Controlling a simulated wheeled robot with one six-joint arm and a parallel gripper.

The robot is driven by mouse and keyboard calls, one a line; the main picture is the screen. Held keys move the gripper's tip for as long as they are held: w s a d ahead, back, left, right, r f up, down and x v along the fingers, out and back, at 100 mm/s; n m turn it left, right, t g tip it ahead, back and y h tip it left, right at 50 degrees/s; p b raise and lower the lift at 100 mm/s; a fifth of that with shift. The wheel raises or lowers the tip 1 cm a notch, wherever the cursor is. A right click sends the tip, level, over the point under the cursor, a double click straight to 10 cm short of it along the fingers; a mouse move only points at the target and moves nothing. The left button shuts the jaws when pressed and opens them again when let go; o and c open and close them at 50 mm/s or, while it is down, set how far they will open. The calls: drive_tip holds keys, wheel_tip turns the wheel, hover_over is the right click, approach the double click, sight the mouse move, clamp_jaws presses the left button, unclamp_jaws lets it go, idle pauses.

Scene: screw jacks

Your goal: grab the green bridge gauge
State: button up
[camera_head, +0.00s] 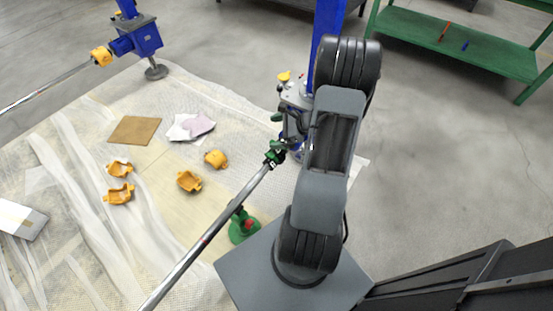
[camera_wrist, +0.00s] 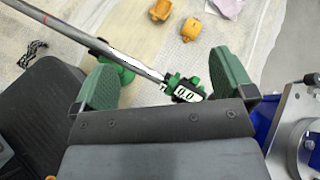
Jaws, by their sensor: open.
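The green bridge gauge (camera_wrist: 186,91) has a white display reading 0.0. It sits at the end of a long metal rod (camera_wrist: 90,40) in the wrist view, and it also shows in the head view (camera_head: 275,154). My gripper (camera_wrist: 164,72) is open, its two green finger pads apart, with the gauge showing between them, closer to the right finger. I cannot tell how far the gauge is from the pads in depth. Part of the gauge is cut off by the gripper body. In the head view my arm partly hides the gripper.
A green stand (camera_head: 243,228) is under the rod. A grey and blue screw jack (camera_head: 297,98) stands close to my gripper, and a second blue jack (camera_head: 138,38) is at upper left. Several yellow shells (camera_head: 189,181) lie on the sheeting. A green bench (camera_head: 465,45) stands at upper right.

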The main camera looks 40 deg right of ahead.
drive_tip(key=s+d+f+m+t+h+b, duration=0.1)
drive_tip(key=d+f+m+t+h+b, duration=0.1)
drive_tip(key=d+f+m, duration=0.4)
drive_tip(key=s+d+f+m+t+h+b, duration=0.1)
drive_tip(key=d+f+m+t+h+b, duration=0.15)
drive_tip(key=f, duration=0.55)
drive_tip(key=b, duration=0.1)
approach(274, 141)
drive_tip(key=w+f, duration=0.2)
drive_tip(key=w, duration=0.1)
drive_tip(key=shift+y, duration=0.35)
drive_tip(key=shift+a+r+b+x, duration=0.15)
drive_tip(key=shift+b+x, duration=0.25)
drive_tip(key=shift+x, duration=0.7)
drive_tip(key=shift+a+r+b+x, duration=0.15)
drive_tip(key=shift+b+x, duration=0.2)
drive_tip(key=shift+x, duration=0.7)
drive_tip(key=shift+a+b+x, duration=0.15)
drive_tip(key=shift+b+x, duration=0.25)
drive_tip(key=shift+x, duration=0.7)
drive_tip(key=shift+s, duration=0.1)
drive_tip(key=shift+c, duration=0.2)
drive_tip(key=shift+r, duration=0.1)
drive_tip(key=c, duration=1.1)
